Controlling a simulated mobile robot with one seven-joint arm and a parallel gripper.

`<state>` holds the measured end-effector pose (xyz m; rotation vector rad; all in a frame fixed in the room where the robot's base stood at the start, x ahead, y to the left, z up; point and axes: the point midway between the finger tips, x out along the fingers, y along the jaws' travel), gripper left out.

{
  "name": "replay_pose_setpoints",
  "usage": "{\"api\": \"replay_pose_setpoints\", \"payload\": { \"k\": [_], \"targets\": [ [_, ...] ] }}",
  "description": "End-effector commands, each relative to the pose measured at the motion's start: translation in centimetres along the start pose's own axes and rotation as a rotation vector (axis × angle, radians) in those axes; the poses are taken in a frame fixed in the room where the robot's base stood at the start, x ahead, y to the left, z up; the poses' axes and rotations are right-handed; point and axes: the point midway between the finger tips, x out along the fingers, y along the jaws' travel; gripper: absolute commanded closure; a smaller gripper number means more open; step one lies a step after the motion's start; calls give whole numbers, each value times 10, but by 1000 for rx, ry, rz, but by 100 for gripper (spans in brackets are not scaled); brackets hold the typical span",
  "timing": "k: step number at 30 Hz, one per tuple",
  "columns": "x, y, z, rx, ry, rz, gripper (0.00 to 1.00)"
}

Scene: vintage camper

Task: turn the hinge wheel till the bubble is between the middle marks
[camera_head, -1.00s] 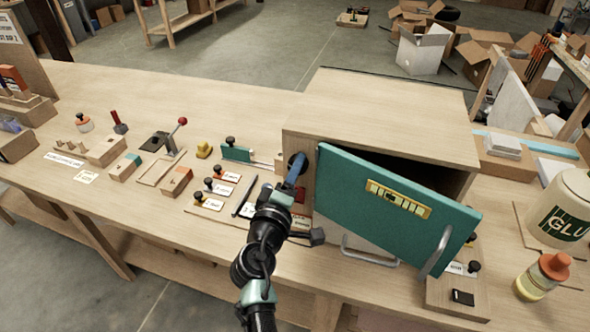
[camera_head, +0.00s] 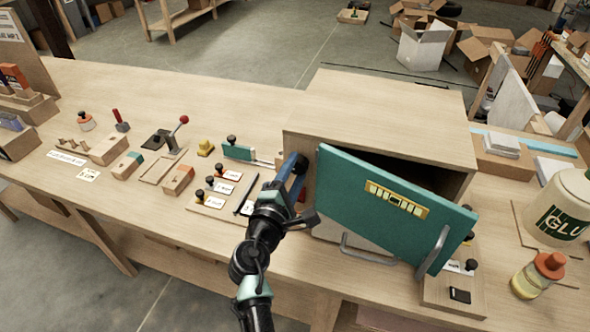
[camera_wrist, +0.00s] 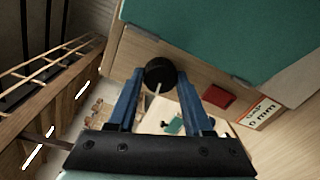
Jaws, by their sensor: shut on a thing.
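A teal door (camera_head: 390,222) hangs on the front of a wooden cabinet (camera_head: 390,105). In the head view it stands ajar and slopes down to the right. A yellow level (camera_head: 396,200) with dark marks is on its face; the bubble's exact place between the marks is too small to tell. The hinge wheel (camera_wrist: 160,72) is a black round knob at the cabinet's left side. My gripper (camera_head: 298,165) is at that side, its blue fingers shut on the wheel, one on each side in the wrist view. The arm hides the wheel in the head view.
Labelled blocks with black knobs (camera_head: 216,186) lie just left of my gripper. A grey handle (camera_head: 434,250) sticks out at the door's right end. A glue tub (camera_head: 555,205) and a bottle (camera_head: 540,275) stand at the right.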

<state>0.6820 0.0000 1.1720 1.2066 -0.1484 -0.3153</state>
Motion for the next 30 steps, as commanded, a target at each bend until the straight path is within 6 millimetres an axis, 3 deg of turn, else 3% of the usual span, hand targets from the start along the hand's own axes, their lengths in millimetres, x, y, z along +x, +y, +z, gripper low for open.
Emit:
{"api": "replay_pose_setpoints", "payload": {
  "k": [13,14,16,26,30],
  "targets": [
    [0,-1,-1,-11,0,-2,100],
    [0,-1,-1,-11,0,-2,48],
    [0,-1,-1,-11,0,-2,37],
    [-2,-1,0,-10,0,-1,37],
    [-12,-2,-1,-9,1,-1,37]
  ]
}}
